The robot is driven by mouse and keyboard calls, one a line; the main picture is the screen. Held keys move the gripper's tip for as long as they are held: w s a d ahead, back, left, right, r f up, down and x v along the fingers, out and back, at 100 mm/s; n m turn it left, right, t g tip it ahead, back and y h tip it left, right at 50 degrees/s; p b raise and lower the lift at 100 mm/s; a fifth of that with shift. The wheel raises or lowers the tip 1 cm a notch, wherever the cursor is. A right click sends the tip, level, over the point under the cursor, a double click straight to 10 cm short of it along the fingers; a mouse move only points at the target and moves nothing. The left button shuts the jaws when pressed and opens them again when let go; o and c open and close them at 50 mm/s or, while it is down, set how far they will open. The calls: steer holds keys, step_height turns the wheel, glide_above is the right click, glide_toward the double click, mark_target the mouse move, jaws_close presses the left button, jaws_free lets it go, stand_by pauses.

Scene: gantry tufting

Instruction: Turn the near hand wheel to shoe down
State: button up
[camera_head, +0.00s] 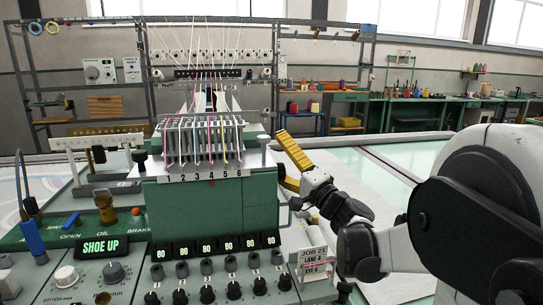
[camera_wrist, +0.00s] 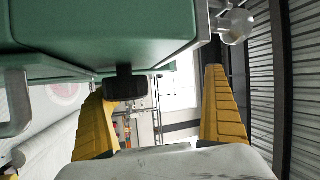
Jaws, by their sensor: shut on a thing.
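My gripper (camera_head: 292,166) is at the right side of the green machine head (camera_head: 212,208), its yellow fingers pointing toward it. In the wrist view my gripper (camera_wrist: 160,115) has its two yellow fingers well apart, one on each side. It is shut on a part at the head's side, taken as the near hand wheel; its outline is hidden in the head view. A dark block (camera_wrist: 125,84) under the green housing shows near the left finger. The display (camera_head: 101,247) reads SHOE UP.
A silver knob (camera_wrist: 236,26) stands close to the right finger in the wrist view. White needle bars (camera_head: 203,142) numbered 1 to 6 top the head. Dials and knobs (camera_head: 207,294) fill the front panel. A JOB 21 card (camera_head: 313,262) stands below my gripper.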

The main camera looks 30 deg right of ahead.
steer(key=s, duration=0.4)
steer(key=shift+d+b, duration=0.3)
steer(key=shift+b, duration=0.1)
steer(key=v, duration=0.3)
steer(key=shift+s+d+f, duration=0.15)
steer(key=shift+s+d, duration=0.05)
steer(key=shift+d, duration=0.05)
steer(key=shift+c, duration=1.1)
steer(key=shift+s+d+f+b, duration=0.1)
steer(key=shift+s+f+b, duration=0.25)
steer(key=shift+s+f, duration=1)
steer(key=shift+s+r, duration=0.1)
steer(key=shift+r, duration=0.1)
